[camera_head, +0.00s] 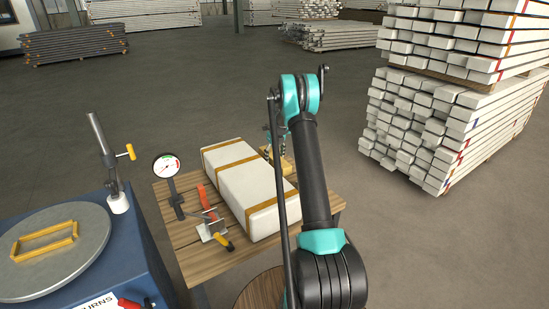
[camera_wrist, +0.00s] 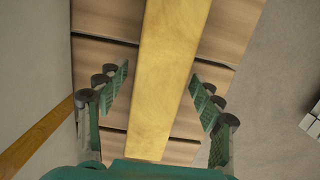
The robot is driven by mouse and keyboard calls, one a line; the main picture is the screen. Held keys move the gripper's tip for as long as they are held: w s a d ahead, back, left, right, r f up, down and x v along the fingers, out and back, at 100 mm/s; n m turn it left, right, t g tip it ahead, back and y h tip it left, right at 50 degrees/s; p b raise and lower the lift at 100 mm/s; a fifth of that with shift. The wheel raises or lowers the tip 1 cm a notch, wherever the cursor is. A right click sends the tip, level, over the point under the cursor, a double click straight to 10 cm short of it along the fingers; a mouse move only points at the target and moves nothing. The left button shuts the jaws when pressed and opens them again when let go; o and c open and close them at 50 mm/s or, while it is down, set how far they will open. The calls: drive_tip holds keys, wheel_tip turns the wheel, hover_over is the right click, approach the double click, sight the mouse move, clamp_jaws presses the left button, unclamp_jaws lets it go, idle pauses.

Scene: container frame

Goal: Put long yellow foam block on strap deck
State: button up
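The long yellow foam block (camera_wrist: 172,60) runs lengthwise through the middle of the wrist view, above wooden slats. My gripper (camera_wrist: 159,78) is open, with one ribbed finger on each side of the block and a visible gap to it on both sides. In the head view a small part of the yellow block (camera_head: 287,164) shows beside my arm; the rest is hidden. My gripper (camera_head: 275,145) is at its near part, mostly hidden. A white block with brown straps (camera_head: 246,180) lies on the slatted wooden table (camera_head: 184,236); I cannot tell which surface is the strap deck.
A dial gauge (camera_head: 166,166) and an orange-handled clamp (camera_head: 212,228) are on the table left of the white block. A blue machine (camera_head: 140,252) with a round plate (camera_head: 35,272) and a yellow frame (camera_head: 44,242) stands at left. Stacked white beams (camera_head: 420,135) stand right.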

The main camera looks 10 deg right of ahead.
sight(276, 157)
wheel_tip(276, 157, up, 12)
drive_tip(key=s, duration=0.2)
drive_tip(key=s+a+r+n, duration=0.3)
drive_tip(key=s+r+n, duration=0.2)
drive_tip(key=s+n, duration=0.4)
drive_tip(key=s+a+n, duration=0.2)
drive_tip(key=s+n, duration=0.3)
drive_tip(key=s, duration=0.5)
drive_tip(key=s+a+n+t, duration=0.1)
drive_tip(key=s+n, duration=0.4)
drive_tip(key=s, duration=0.5)
drive_tip(key=s+a+n+t, duration=0.1)
drive_tip(key=s+a+n, duration=0.1)
drive_tip(key=s+n, duration=0.4)
drive_tip(key=shift+s+a, duration=0.2)
drive_tip(key=shift+s, duration=0.75)
drive_tip(key=shift+s+a, duration=0.2)
drive_tip(key=shift+s, duration=0.75)
drive_tip(key=s+f+n, duration=0.2)
drive_tip(key=s+n, duration=0.1)
drive_tip(key=s, duration=0.3)
drive_tip(key=s+a+f+n, duration=0.1)
drive_tip(key=s+f+n, duration=0.2)
drive_tip(key=s, duration=0.3)
drive_tip(key=shift+n+t, duration=0.4)
drive_tip(key=shift+n, duration=0.3)
drive_tip(key=shift+r, duration=0.1)
drive_tip(key=shift+c, duration=0.6)
